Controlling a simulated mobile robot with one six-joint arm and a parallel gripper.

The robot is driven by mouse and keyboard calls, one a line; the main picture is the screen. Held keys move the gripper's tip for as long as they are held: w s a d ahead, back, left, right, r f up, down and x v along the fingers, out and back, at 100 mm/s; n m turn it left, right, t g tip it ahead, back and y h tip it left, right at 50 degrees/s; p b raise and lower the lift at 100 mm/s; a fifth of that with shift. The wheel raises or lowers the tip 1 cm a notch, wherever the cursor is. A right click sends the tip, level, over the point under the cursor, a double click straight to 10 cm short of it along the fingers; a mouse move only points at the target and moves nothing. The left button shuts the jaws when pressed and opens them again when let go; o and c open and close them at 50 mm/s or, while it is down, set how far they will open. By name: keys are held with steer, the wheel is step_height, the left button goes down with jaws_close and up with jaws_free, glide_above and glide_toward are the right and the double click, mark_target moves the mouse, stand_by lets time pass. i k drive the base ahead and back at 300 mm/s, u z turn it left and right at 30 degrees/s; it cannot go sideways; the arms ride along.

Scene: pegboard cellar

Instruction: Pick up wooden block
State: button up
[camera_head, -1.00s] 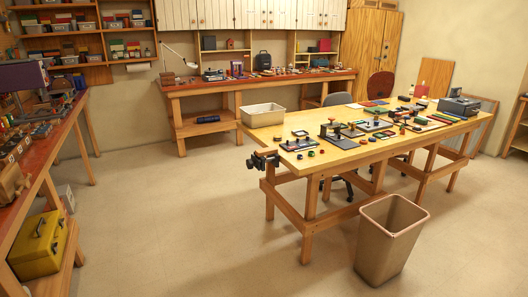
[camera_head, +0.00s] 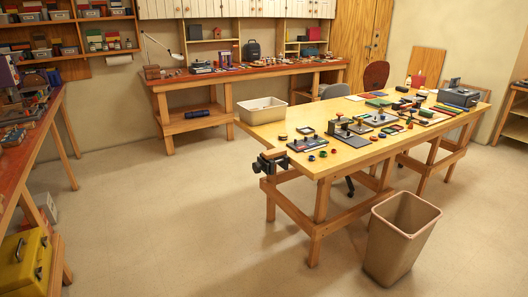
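I cannot make out a wooden block with certainty. A small brown, wood-coloured item (camera_head: 152,72) sits at the left end of the back bench, too small to identify. The light wooden table (camera_head: 262,134) at the right holds several stamp-like tools, small coloured pieces and flat pads, and none is clearly a plain wooden block. My gripper is not in view.
A beige bin (camera_head: 400,238) stands on the floor before the table. A black vise (camera_head: 270,162) juts from the table's near left corner, near a cream tub (camera_head: 263,111). A yellow toolbox (camera_head: 24,262) is under the left bench (camera_head: 45,125). Open floor lies between the benches.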

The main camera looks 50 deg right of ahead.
mark_target(272, 153)
steer(key=u, duration=0.05)
steer(key=i, duration=1.55)
steer(key=z, duration=0.2)
